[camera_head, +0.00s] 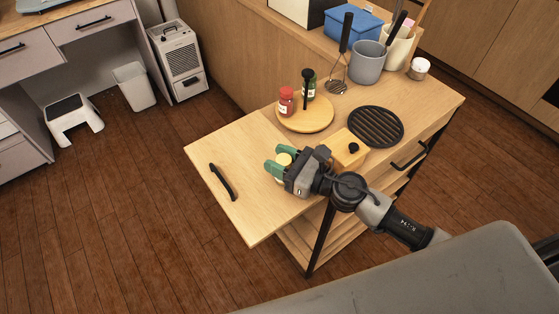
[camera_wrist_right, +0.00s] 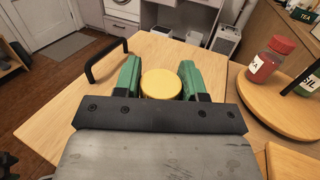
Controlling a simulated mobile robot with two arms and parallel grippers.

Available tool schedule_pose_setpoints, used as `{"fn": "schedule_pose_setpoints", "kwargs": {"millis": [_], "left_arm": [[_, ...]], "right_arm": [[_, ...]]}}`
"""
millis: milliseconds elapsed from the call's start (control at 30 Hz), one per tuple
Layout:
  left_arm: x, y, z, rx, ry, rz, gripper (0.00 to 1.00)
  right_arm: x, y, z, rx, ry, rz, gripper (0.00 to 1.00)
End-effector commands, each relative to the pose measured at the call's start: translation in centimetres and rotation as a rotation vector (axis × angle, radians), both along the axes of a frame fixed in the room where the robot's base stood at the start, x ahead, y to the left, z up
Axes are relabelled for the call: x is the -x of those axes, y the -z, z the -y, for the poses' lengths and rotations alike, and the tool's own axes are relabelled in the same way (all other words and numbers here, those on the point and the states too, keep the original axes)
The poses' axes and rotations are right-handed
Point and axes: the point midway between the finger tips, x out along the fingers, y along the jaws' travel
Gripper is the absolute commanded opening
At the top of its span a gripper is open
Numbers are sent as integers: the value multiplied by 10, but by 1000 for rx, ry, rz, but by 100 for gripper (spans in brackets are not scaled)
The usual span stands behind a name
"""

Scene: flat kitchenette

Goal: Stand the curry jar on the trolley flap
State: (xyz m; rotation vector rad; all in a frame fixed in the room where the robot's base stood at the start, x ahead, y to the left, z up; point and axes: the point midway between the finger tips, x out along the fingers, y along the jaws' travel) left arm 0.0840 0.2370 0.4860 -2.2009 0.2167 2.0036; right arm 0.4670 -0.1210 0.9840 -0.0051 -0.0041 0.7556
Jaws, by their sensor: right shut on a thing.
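The curry jar, seen as a round yellow lid (camera_head: 284,160), is between the green fingers of my right gripper (camera_head: 277,159). The lid (camera_wrist_right: 161,84) also shows in the right wrist view, with one finger of the gripper (camera_wrist_right: 160,80) on each side; the gripper is shut on it. The jar looks upright. Its body is hidden, so I cannot tell whether its base touches the wood. It is over the trolley flap (camera_head: 238,205), the light wooden leaf with a black handle, near the flap's inner side. My left gripper is not in view.
A round wooden board (camera_head: 318,125) beyond the gripper holds a red-lidded jar (camera_head: 286,102) and a dark green bottle (camera_head: 308,86). A yellowish wooden box (camera_head: 345,148) and a black round trivet (camera_head: 376,126) are to the right. The flap around its black handle (camera_head: 222,182) is clear.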

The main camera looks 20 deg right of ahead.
Motion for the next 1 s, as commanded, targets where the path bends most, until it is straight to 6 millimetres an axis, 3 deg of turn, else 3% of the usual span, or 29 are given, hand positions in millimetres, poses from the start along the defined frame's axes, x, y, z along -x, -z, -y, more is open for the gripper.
{"fn": "schedule_pose_setpoints", "kwargs": {"millis": [267,300,467,800,1000], "left_arm": [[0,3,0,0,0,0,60],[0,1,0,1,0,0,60],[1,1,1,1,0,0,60],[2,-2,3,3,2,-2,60],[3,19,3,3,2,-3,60]], "right_arm": [[0,2,0,0,0,1,15],[0,1,0,0,0,0,45],[0,0,0,0,0,0,67],[0,-3,1,0,1,0,67],[25,5,23,3,-1,-2,67]]}}
